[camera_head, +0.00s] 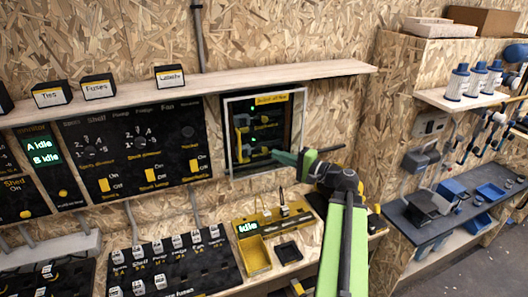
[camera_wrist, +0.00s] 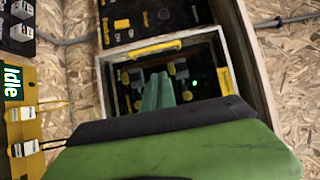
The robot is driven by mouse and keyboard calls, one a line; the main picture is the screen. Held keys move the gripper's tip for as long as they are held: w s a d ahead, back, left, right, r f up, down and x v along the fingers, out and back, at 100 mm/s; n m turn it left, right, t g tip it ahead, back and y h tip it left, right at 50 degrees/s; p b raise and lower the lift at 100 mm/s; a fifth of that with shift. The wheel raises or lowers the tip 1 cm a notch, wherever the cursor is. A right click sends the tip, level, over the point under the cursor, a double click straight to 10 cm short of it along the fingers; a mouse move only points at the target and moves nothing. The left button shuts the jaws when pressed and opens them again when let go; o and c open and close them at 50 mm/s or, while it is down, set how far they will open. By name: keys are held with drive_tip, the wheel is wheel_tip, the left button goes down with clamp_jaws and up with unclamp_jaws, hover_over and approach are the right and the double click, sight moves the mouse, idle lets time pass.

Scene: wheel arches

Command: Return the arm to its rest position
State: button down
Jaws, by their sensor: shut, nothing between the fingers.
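My gripper (camera_head: 306,158) is shut and empty at the end of my green and black arm in the head view. It is in front of the lower right part of a framed wall cabinet (camera_head: 228,140) with a dark panel inside. In the wrist view, the closed green fingers of my gripper (camera_wrist: 158,90) point toward that cabinet (camera_wrist: 102,85), and a small green light shows beside them. I cannot tell whether the fingertips are inside the frame or just in front of it.
Black switch panels (camera_head: 140,150) cover the wall on the left under a shelf (camera_head: 200,84) with small labelled boxes. Below the cabinet, a yellow tray unit (camera_head: 256,262) with an "Idle" display sits on the bench.

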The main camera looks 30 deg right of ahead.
drive_tip(key=shift+s+d, duration=0.15)
drive_tip(key=shift+s, duration=0.35)
